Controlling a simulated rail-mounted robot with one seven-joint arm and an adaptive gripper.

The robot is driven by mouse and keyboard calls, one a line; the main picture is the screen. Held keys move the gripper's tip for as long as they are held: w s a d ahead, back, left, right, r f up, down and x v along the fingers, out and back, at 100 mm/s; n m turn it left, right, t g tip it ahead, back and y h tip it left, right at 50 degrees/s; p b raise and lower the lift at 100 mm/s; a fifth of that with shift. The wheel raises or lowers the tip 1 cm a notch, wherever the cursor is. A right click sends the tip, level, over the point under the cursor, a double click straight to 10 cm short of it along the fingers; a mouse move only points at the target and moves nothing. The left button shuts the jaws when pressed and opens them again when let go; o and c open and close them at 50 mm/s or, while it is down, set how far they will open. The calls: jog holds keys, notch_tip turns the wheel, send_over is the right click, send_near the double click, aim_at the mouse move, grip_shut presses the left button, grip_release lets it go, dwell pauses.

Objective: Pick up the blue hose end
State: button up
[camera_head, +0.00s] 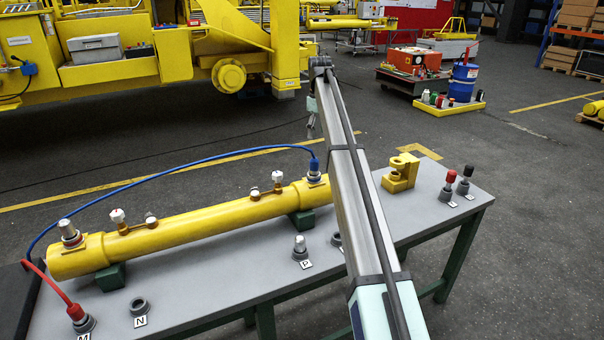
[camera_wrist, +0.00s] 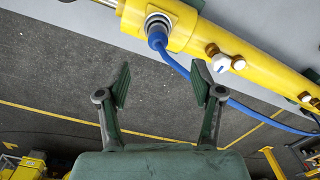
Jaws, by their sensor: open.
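The blue hose end (camera_head: 314,164) sits on the metal fitting at the right end of the yellow cylinder (camera_head: 195,220), on the grey table. In the wrist view the blue hose end (camera_wrist: 157,38) shows at the top middle, on the round fitting, with the blue hose running off to the right. My gripper (camera_wrist: 161,84) is open and empty; its two green-padded fingers stand apart, with the hose end beyond their tips and roughly between them. In the head view my gripper (camera_head: 311,121) hangs beyond the table's far edge, apart from the hose end.
A red hose end (camera_head: 75,312) sits at the spot labelled M. A yellow bracket (camera_head: 400,174) and red and black capped pieces (camera_head: 451,177) stand on the right of the table (camera_head: 225,280). White-knobbed fittings (camera_head: 277,177) rise from the cylinder. Open floor lies beyond the table.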

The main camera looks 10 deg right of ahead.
aim_at(315, 158)
jog(key=f+p, duration=0.1)
jog(key=f, duration=0.2)
jog(key=w+f+p, duration=0.1)
jog(key=f, duration=0.1)
jog(key=a+f+p, duration=0.1)
jog(key=f, duration=0.2)
jog(key=shift+w+f+p, duration=0.15)
jog(key=shift+f+p, duration=0.2)
jog(key=shift+d+f+p, duration=0.1)
jog(key=shift+f+p, duration=1.2)
jog(key=shift+f, duration=1.3)
grip_shut()
